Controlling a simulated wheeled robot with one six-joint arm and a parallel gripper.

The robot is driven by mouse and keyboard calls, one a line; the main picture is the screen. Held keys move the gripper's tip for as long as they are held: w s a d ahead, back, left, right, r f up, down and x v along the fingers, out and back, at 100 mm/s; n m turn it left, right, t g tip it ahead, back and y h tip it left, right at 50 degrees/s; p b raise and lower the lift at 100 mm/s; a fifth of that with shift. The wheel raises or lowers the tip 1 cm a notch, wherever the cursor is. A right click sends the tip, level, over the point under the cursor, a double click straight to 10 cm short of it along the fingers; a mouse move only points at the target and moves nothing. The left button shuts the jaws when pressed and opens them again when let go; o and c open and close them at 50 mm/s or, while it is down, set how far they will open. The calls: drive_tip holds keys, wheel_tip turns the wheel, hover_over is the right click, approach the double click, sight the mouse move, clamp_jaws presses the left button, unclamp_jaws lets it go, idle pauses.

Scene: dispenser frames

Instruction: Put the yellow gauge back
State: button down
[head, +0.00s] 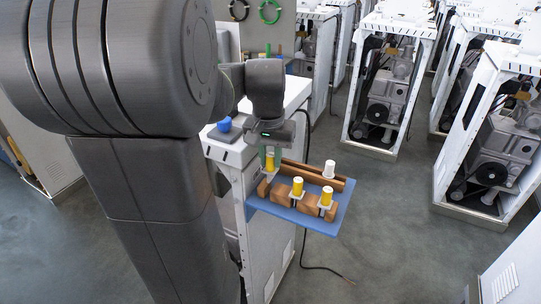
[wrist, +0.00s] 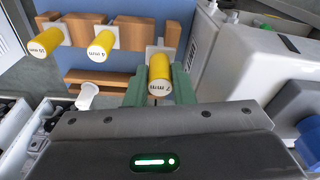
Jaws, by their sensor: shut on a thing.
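My gripper (wrist: 158,88) is shut on a yellow gauge (wrist: 159,72), with one green finger on each side of it. The gauge is a yellow cylinder with a printed mm label and a white square plate at its far end. In the head view the held gauge (head: 270,164) is upright at the left end of the notched wooden rack (head: 309,204). Its plate is close to the rack; I cannot tell whether it touches. Two other yellow gauges, (head: 297,187) and (head: 326,196), stand in the rack. The wrist view labels them 4 mm (wrist: 101,46) and 10 mm (wrist: 45,43).
The rack is on a blue tray (head: 317,225) fixed to a white cabinet (head: 262,250). A white knobbed piece (head: 329,168) stands on the rear wooden rail (head: 310,172). A blue object (head: 224,125) sits on the cabinet top. Open machine frames (head: 390,90) stand behind; the floor right of the tray is clear.

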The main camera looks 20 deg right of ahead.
drive_tip(key=shift+f+b, duration=0.45)
drive_tip(key=shift+f, duration=0.35)
drive_tip(key=c, duration=1.2)
unclamp_jaws()
drive_tip(key=shift+o, duration=0.2)
wheel_tip(320, 180, up, 14)
drive_tip(key=s+a, duration=0.1)
drive_tip(key=shift+s, duration=0.15)
drive_tip(key=shift+f, duration=0.1)
drive_tip(key=f, duration=0.4)
drive_tip(key=w+f, duration=0.1)
drive_tip(key=f, duration=0.4)
drive_tip(key=d+f, duration=0.1)
drive_tip(key=f, duration=0.3)
drive_tip(key=shift+w+f, duration=0.15)
drive_tip(key=shift+f, duration=0.15)
drive_tip(key=shift+r, duration=0.2)
